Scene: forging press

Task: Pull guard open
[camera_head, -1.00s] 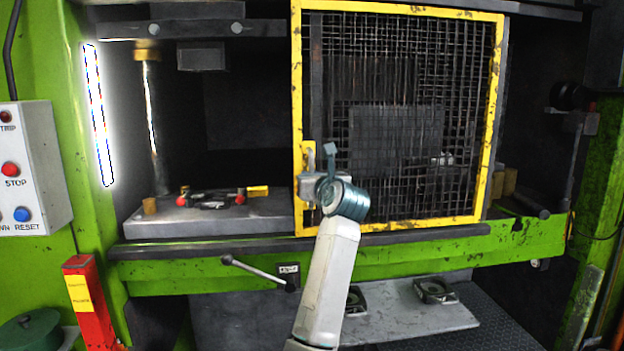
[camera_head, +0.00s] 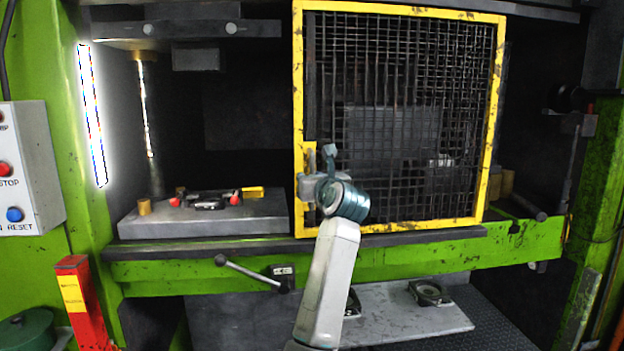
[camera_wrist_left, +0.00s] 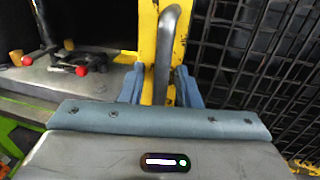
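The guard (camera_head: 299,110) is a yellow-framed mesh panel across the middle and right of the press opening in the head view. Its dark upright bar handle is on the left frame post; in the left wrist view the handle (camera_wrist_left: 164,60) stands between my blue fingers. My left gripper (camera_head: 320,182) is at this handle, with a finger on either side, and looks closed around it. The finger contact is partly hidden by the gripper body. The guard's left post also shows behind the handle in the left wrist view (camera_wrist_left: 147,40). My right gripper is in neither view.
Left of the guard the press opening is exposed, with a grey bed plate (camera_head: 190,228) carrying a die with red knobs (camera_head: 205,201). A lever (camera_head: 248,271) juts from the green front below. A red post (camera_head: 85,300) and control box (camera_head: 25,170) stand at left.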

